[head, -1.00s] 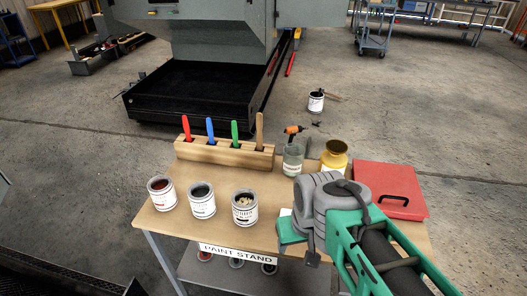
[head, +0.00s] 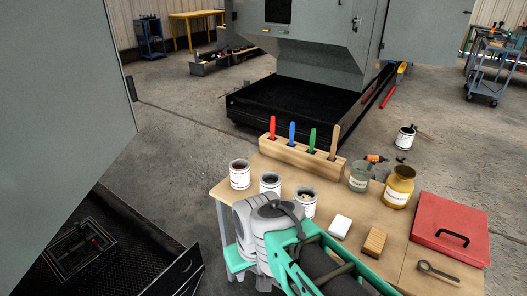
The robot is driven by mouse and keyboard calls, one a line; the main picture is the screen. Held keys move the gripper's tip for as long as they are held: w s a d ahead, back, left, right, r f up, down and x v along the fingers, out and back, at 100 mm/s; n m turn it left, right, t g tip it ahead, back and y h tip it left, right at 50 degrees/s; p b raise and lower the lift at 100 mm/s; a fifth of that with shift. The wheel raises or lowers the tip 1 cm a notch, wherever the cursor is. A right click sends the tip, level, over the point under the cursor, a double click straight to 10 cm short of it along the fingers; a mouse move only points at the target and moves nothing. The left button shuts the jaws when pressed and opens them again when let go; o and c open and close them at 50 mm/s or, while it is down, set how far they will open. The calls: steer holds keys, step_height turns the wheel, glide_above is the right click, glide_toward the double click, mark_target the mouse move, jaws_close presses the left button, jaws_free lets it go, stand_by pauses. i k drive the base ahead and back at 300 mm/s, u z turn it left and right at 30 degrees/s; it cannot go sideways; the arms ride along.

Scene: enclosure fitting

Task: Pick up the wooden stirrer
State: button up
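The wooden stirrer (head: 335,140) is a plain tan stick standing upright in the right-hand slot of a wooden block (head: 292,157) at the back of the table. Its lower end is hidden in the block. Red (head: 272,127), blue (head: 292,133) and green (head: 311,139) handles stand to its left in the same block. My arm, with green and grey links, reaches in from the bottom, in front of the table's near side. My gripper's fingers do not show, and nothing touches the stirrer.
Three paint cans, one of them here (head: 240,174), stand in front of the block. A glass jar (head: 359,179) and a yellow jar (head: 397,190) stand to the right. A white block (head: 340,226), a wooden block, a red case (head: 450,226) and a wrench-like tool lie nearer.

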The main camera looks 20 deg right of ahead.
mark_target(337, 128)
steer(key=u, duration=0.75)
steer(key=i, duration=1.15)
steer(key=z, duration=2.6)
